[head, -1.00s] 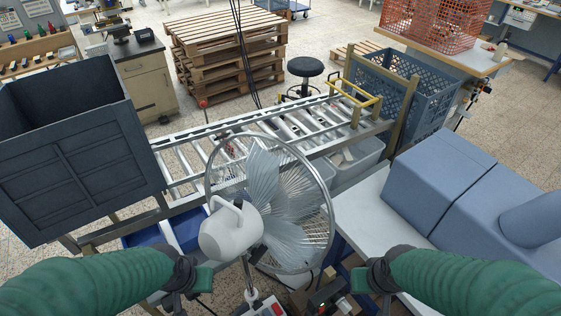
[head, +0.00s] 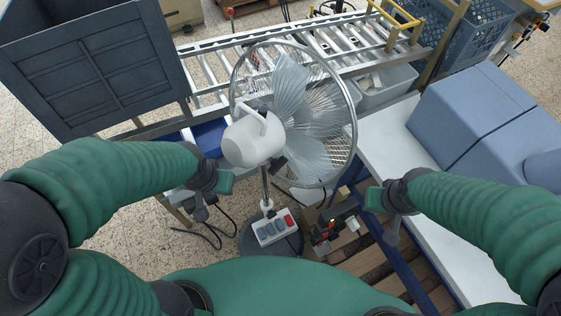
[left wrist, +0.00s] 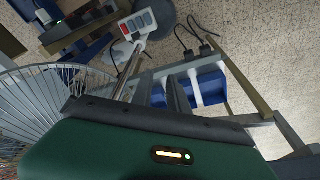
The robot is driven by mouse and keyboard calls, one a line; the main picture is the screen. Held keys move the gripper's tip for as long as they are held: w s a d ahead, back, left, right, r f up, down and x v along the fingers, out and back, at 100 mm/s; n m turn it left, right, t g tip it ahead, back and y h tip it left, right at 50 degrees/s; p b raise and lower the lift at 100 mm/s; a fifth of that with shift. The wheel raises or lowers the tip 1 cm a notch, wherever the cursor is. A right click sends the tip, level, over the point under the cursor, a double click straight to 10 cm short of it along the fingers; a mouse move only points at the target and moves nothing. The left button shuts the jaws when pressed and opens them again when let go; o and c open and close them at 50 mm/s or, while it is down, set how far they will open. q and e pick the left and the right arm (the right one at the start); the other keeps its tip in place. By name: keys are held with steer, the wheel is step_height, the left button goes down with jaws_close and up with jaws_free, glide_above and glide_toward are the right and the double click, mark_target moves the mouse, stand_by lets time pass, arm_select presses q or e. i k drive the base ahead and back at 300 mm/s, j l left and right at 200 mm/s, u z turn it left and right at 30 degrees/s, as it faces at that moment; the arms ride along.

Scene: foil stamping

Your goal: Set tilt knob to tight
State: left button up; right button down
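A white pedestal fan (head: 252,140) with a wire cage stands in front of me in the head view, its motor housing towards me. A small dark part (head: 279,165) shows at its neck under the housing; I cannot read a knob setting. A control box (head: 273,228) with coloured buttons sits low on the pole and also shows in the left wrist view (left wrist: 138,24). My right gripper (head: 391,232) hangs right of the fan, touching nothing visible.
A roller conveyor (head: 215,70) runs behind the fan. A large dark bin (head: 100,70) stands at left. A white table (head: 400,150) with blue-grey blocks (head: 470,110) is at right. A wooden pallet (head: 365,255) lies low at right, and cables lie on the floor.

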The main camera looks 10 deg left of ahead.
mark_target(276, 164)
steer(key=k+l+u, duration=0.15)
steer(key=k+u, duration=0.7)
steer(key=i+l+z, duration=0.1)
steer(key=i+l, duration=0.45)
steer(key=i, duration=0.1)
